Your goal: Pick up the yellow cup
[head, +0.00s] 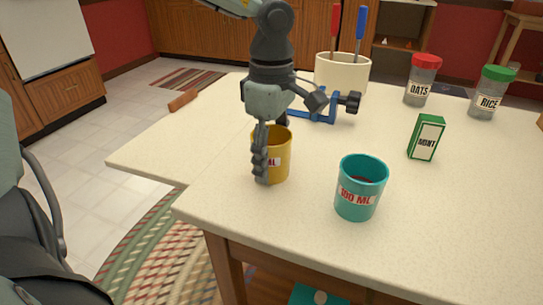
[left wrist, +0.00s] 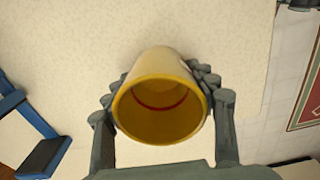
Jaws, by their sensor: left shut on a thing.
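The yellow cup (head: 278,158) stands upright on the cream table, near its left corner. My left gripper (head: 268,150) comes down over it from above, with one finger along the cup's near left side. In the left wrist view the cup (left wrist: 160,85) sits between the two fingers of my left gripper (left wrist: 160,100), its open mouth facing the camera. The fingers press on both its sides. I cannot tell any gap between the cup's base and the table. My right gripper is not in view.
A teal cup (head: 360,188) stands close to the right of the yellow one. Behind are a blue clamp (head: 322,110), a white utensil crock (head: 342,73), a green mint box (head: 426,138) and two spice jars, oats (head: 421,82) and rice (head: 490,93). The table's front left is bare.

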